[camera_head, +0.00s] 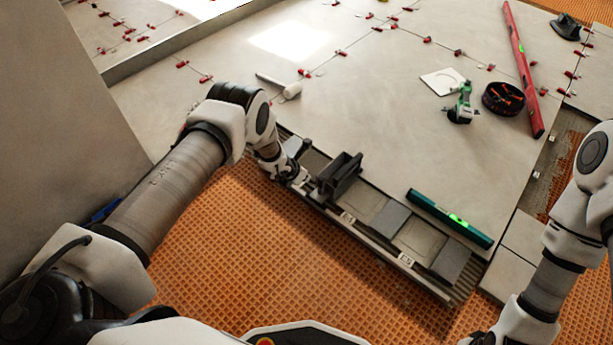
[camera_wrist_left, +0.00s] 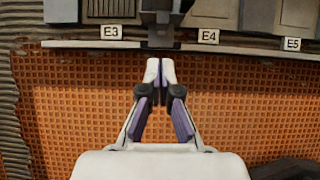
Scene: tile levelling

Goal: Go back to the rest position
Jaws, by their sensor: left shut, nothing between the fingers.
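My left gripper (camera_head: 298,178) is at the near edge of a long grey rack (camera_head: 385,245). In the left wrist view its two fingers (camera_wrist_left: 160,72) are together at the tips, with nothing between them. The fingertips point at the rack's front rail, between the labels E3 (camera_wrist_left: 110,32) and E4 (camera_wrist_left: 208,36). A dark grey upright part (camera_head: 340,178) stands on the rack just right of this gripper. My right arm (camera_head: 560,265) hangs down at the right; its gripper is mostly cut off by the bottom edge.
Orange waffle matting (camera_head: 230,250) covers the near floor. A teal level (camera_head: 450,217) lies along the rack's far side. A white-headed mallet (camera_head: 290,90), a green tool (camera_head: 462,105), a black bowl (camera_head: 503,99) and a red level (camera_head: 522,70) lie on large tiles beyond.

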